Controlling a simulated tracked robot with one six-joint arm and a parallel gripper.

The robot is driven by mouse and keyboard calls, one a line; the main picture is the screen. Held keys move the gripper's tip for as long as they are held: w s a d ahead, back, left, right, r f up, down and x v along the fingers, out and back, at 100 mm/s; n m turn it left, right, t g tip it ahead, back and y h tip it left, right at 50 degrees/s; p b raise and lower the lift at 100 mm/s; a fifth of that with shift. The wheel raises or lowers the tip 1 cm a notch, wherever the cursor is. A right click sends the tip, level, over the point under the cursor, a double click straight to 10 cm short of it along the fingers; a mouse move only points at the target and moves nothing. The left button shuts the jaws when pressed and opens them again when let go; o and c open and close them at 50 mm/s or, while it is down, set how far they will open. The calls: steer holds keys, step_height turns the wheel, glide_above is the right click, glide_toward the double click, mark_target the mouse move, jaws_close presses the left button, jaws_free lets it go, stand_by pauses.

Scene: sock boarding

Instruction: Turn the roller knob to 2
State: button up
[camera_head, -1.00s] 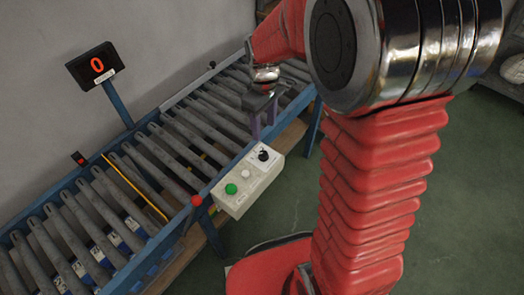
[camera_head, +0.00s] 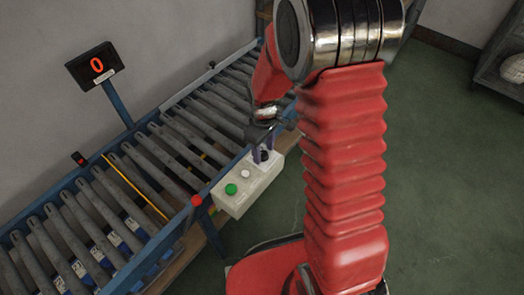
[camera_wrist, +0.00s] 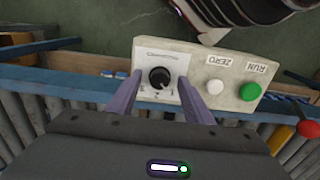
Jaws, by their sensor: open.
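The roller knob (camera_wrist: 159,77) is a round black dial on a white plate. It sits on the pale control box (camera_head: 228,205) on the conveyor's near side. In the wrist view the knob lies between the two purple fingers of my gripper (camera_wrist: 160,88). The fingers stand apart, one on each side, and I cannot tell whether they touch it. In the head view my gripper (camera_head: 262,154) is right over the knob end of the box and hides most of the knob. The scale figures around the knob are too small to read.
The box also bears a white ZERO button (camera_wrist: 215,86) and a green RUN button (camera_wrist: 250,91). A red button (camera_head: 196,200) stands beside the box. The roller conveyor (camera_head: 150,160) runs behind. A display (camera_head: 95,65) shows 0.

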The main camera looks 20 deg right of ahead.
steer(key=shift+f, duration=0.3)
steer(key=shift+c, duration=0.3)
steer(key=c, duration=0.9)
steer(key=shift+a, duration=0.25)
steer(key=shift+c, duration=0.3)
steer(key=shift+d, duration=0.15)
